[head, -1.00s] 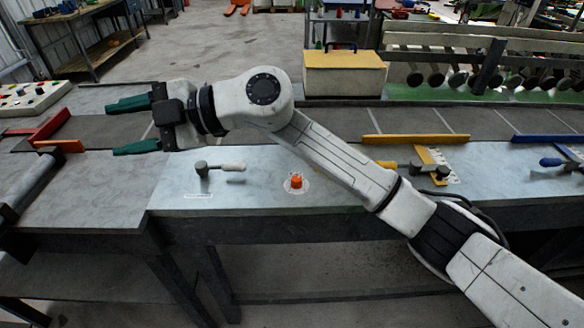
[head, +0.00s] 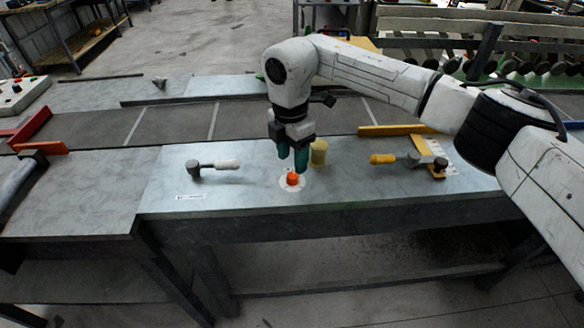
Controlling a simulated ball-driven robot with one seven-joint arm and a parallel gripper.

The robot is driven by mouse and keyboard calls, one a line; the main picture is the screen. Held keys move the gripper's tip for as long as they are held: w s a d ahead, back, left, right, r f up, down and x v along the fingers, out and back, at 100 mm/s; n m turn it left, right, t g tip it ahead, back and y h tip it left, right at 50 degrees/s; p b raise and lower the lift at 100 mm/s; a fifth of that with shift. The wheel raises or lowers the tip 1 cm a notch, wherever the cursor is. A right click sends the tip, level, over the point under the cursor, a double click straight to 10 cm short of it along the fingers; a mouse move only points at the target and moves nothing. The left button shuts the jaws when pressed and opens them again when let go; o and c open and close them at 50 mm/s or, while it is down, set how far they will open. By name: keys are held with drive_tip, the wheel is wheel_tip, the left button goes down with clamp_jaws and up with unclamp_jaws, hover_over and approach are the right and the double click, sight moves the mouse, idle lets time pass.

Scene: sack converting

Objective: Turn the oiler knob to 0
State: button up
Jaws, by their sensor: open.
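The orange knob (head: 292,179) sits on a round white dial plate on the grey metal bench top, near its front edge. I take it as the oiler knob; its pointer and the dial marks are too small to read. My gripper (head: 293,164) points down with its green fingers just above and slightly behind the knob in the picture. The fingers are open with a narrow gap, and nothing shows between them. I cannot tell whether the fingertips touch the knob.
A lever with a white grip (head: 226,164) lies to the left, above a small label (head: 190,196). A yellowish cylinder (head: 318,152) stands close behind the gripper on the right. A yellow-gripped lever (head: 383,159) is further right. A dark conveyor belt (head: 170,122) runs behind.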

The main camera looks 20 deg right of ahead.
sight(292, 175)
drive_tip(key=shift+s+f+p, duration=0.1)
drive_tip(key=shift+f+p, duration=0.25)
drive_tip(key=shift+f, duration=2.25)
drive_tip(key=shift+c, duration=0.3)
clamp_jaws()
